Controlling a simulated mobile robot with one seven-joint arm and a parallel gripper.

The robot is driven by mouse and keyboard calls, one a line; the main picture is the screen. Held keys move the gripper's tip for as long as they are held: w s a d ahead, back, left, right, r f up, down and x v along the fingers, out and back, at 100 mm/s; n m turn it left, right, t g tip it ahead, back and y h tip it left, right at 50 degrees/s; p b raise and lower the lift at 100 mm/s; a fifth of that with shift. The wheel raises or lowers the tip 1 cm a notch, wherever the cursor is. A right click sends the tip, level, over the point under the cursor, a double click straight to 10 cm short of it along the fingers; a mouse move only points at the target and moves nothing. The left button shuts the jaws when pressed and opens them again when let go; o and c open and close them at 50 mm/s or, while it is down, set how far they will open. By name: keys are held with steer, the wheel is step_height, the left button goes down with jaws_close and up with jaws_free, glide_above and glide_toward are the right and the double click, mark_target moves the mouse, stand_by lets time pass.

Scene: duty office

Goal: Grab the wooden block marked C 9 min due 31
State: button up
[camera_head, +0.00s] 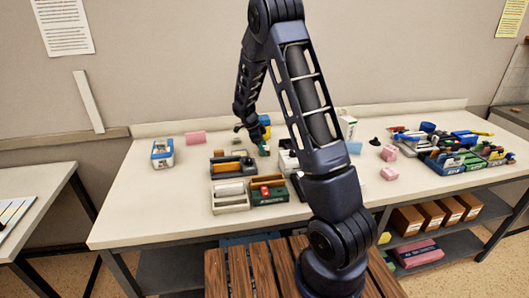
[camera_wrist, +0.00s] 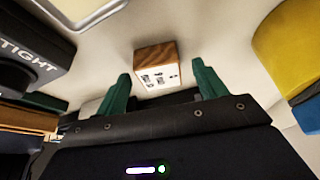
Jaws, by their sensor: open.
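A small wooden block (camera_wrist: 158,70) lies on the pale tabletop in the wrist view, with brown wood grain on its sides and a white face with dark print. The print is too small and blurred to read fully. My gripper (camera_wrist: 161,72) is open, its two green fingers apart on either side of the block's near end in the picture, with nothing between them that I can see held. Whether the fingers reach beside the block I cannot tell. In the head view my gripper (camera_head: 260,149) is low over the table's middle, and I cannot make out the block there.
A black item lettered "TIGHT" (camera_wrist: 35,50) is close on the left, and a yellow-and-blue object (camera_wrist: 290,50) on the right. In the head view, trays (camera_head: 230,206) stand in front of my gripper, pink blocks (camera_head: 389,173) to the right, and a filled organiser (camera_head: 447,168) farther right.

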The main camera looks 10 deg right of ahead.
steer(key=shift+d+f, duration=0.1)
steer(key=shift+f, duration=0.2)
steer(key=c, duration=1.1)
steer(key=shift+r, duration=0.15)
